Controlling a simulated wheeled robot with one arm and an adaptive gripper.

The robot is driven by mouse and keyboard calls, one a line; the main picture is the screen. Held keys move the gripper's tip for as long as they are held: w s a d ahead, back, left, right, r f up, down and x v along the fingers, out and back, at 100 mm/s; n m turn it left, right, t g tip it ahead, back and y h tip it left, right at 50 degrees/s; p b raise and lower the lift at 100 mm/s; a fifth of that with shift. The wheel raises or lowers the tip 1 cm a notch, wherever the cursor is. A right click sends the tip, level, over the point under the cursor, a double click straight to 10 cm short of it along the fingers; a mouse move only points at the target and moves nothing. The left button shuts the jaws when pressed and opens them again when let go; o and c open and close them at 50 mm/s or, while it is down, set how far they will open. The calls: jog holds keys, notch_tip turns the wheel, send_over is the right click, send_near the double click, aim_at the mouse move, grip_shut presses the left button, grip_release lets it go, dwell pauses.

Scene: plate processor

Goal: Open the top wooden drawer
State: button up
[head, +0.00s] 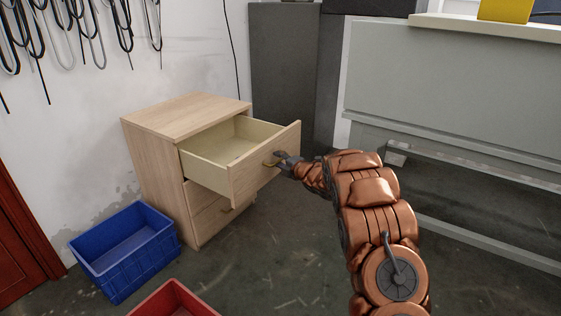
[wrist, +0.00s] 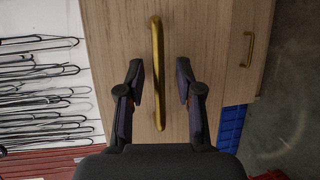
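The top wooden drawer (head: 262,170) stands pulled well out of the light wood cabinet (head: 168,165). Its pale inside looks empty. Its brass handle (wrist: 157,45) runs between the two dark fingers of my gripper (wrist: 160,75), with a gap on each side. My gripper (head: 284,163) is at the drawer front in the head view, beside the handle (head: 270,163). The fingers are apart and do not grip the handle. Whether the handle lies at fingertip depth is hard to tell.
Lower drawers (head: 212,213) are shut; one brass handle (wrist: 249,49) shows. A blue crate (head: 128,250) stands left of the cabinet, and a red crate (head: 172,300) is at the bottom edge. A grey machine (head: 455,95) stands to the right. Bare floor lies before the cabinet.

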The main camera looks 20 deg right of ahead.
jog(key=v, duration=1.2)
dwell(0.3)
dwell(0.4)
jog(key=s+d+r+m+g+h+p, duration=0.1)
jog(key=s+d+r+m+h+p, duration=0.15)
jog(key=r+p, duration=0.45)
jog(key=s+d+r+m+g+h+p, duration=0.1)
jog(key=s+r+m+g+h+p, duration=0.25)
jog(key=r, duration=0.55)
jog(key=s+a+r+m+g+h+p, duration=0.1)
jog(key=s+r+m+g+h+p, duration=0.1)
jog(key=s+r+m+p, duration=0.6)
jog(key=s+a+r+m+g+y+p, duration=0.1)
jog(key=s+a+r+m+g+p, duration=0.1)
jog(key=s+a+r+p, duration=0.5)
jog(key=s+a+r+m+g+y+p, duration=0.2)
jog(key=s+a+r+g+p, duration=0.3)
jog(key=s, duration=1.5)
jog(key=s+a+r+m+g+y+p, duration=0.1)
jog(key=s+a+r+m+g+p, duration=0.2)
jog(key=s+a+r+p, duration=0.5)
jog(key=s+r+g+p, duration=0.1)
jog(key=s+r+p, duration=0.2)
jog(key=s+p, duration=0.3)
jog(key=shift+a, duration=0.35)
